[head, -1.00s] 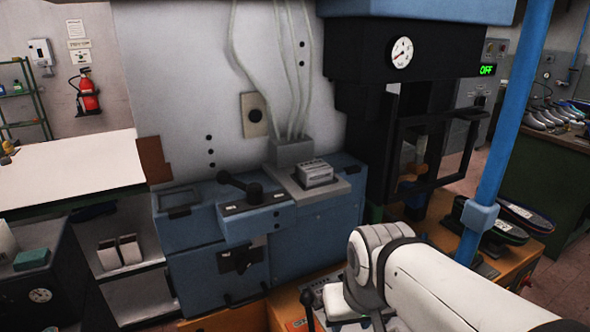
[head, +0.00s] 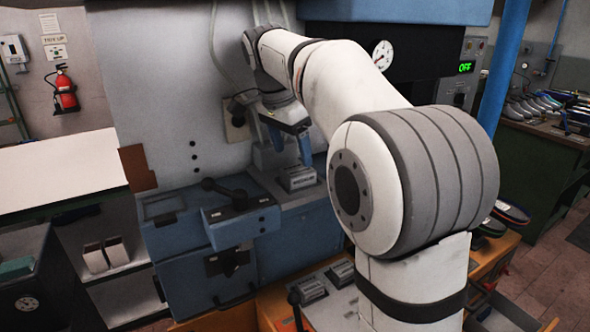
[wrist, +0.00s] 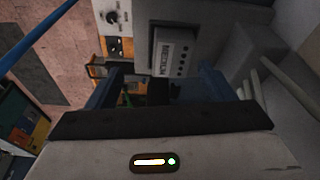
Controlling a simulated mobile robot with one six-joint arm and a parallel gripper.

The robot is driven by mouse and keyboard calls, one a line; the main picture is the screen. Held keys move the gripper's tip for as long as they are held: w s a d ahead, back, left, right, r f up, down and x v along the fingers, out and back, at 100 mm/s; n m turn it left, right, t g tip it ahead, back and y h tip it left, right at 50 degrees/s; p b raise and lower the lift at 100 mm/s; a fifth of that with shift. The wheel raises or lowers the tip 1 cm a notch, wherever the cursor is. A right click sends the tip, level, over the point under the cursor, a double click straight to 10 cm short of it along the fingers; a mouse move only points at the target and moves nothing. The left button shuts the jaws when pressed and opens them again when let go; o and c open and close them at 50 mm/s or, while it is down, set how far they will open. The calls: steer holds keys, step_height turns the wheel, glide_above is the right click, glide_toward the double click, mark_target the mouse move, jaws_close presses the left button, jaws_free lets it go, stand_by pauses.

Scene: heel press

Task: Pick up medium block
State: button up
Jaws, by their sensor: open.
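The medium block (head: 298,177) is a small grey block with a dark-lettered label. It sits on the grey stand (head: 312,196) on top of the blue machine. My gripper (head: 291,154) is open, with blue fingers pointing down just above and beside the block in the head view. The wrist view shows the grey labelled block (wrist: 172,52) beyond the two spread blue fingers (wrist: 158,82). Nothing is visibly held. Whether a fingertip touches the block cannot be told.
Two more grey blocks (head: 308,290) lie on the lower front panel beside a black lever. A black lever handle (head: 228,192) rises left of the stand. Pale cables run down the wall behind my gripper. The black press with its gauge (head: 382,54) stands at the right.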

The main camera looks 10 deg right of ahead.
mark_target(298, 168)
steer(key=w, duration=0.1)
steer(key=r+m, duration=0.1)
steer(key=w+m, duration=0.1)
steer(key=shift+w+a+r, duration=0.25)
steer(key=shift+w+a, duration=0.1)
steer(key=x, duration=0.4)
steer(key=p+x, duration=0.1)
steer(key=x, duration=0.1)
steer(key=shift+s+d+f, duration=0.25)
steer(key=shift+d, duration=0.25)
steer(key=shift+w+d+f, duration=0.1)
steer(key=shift+f, duration=0.35)
steer(key=shift+r, duration=0.15)
steer(key=c, duration=1.3)
